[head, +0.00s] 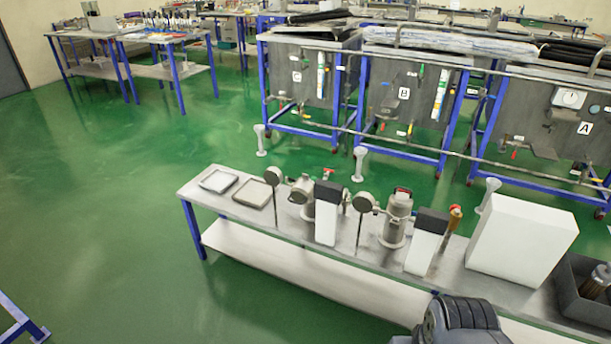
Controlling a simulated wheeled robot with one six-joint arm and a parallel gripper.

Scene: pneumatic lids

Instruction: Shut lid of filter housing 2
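Two metal filter housings stand on the long grey bench. The left housing (309,206) is partly hidden behind a white panel with a black top. A round metal piece (301,187) at its top looks tilted to the left, perhaps its lid swung open. The right housing (394,231) is an upright cylinder, and its lid (401,200) with a red part on top looks seated. I cannot read a number on either, so which is housing 2 is unclear. Dark grey parts of my own arm show at the bottom edge. My gripper's fingers are not visible.
The bench (240,212) holds two shallow trays (252,193), round gauges on stems (363,203), white panels (327,222), a large white box (521,240) and a dark bin (570,300). Blue-framed tanks (405,95) stand behind. Green floor is free at left.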

